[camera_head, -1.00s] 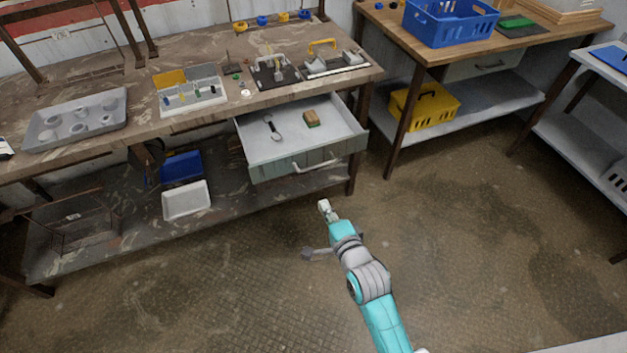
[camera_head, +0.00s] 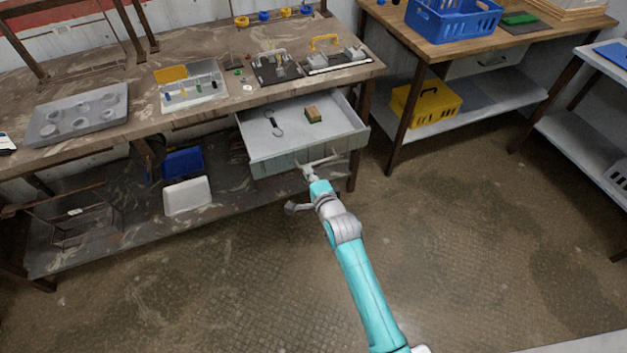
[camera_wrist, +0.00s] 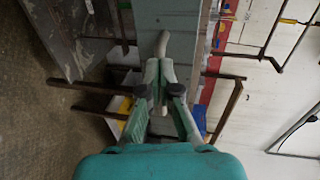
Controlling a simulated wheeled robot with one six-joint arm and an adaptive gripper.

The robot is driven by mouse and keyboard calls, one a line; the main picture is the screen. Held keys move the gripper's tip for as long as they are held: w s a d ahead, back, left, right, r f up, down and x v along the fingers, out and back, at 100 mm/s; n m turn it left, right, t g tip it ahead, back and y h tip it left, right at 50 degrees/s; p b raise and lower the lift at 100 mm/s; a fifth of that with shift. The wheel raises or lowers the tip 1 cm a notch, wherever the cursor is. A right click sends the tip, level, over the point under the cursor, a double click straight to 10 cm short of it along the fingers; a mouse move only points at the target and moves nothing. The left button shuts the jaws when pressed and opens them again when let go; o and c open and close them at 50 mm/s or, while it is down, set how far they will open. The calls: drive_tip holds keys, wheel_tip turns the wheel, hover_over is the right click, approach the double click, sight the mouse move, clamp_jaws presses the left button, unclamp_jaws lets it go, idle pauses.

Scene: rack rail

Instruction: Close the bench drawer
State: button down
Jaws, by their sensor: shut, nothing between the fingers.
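The bench drawer (camera_head: 261,154) is pulled out under the right part of the long workbench. A small tan block (camera_head: 313,113) and a dark-handled tool (camera_head: 273,122) lie in it. Its front carries a light bar handle (camera_head: 326,161). My gripper (camera_head: 306,168) is shut and empty, at the drawer front by the handle; in this view I cannot tell if it touches. In the wrist view my gripper (camera_wrist: 159,107) has its fingertips close to the handle (camera_wrist: 162,44), with the drawer front (camera_wrist: 172,22) behind. The gripper hides the lower part of the handle.
The long workbench (camera_head: 208,123) carries a grey tray (camera_head: 80,117) and several fixtures. Its lower shelf holds a blue bin (camera_head: 184,162) and a white bin (camera_head: 187,196). A table leg (camera_head: 357,150) stands right of the drawer. The floor in front is clear.

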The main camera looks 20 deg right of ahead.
drive_tip(key=shift+w, duration=0.25)
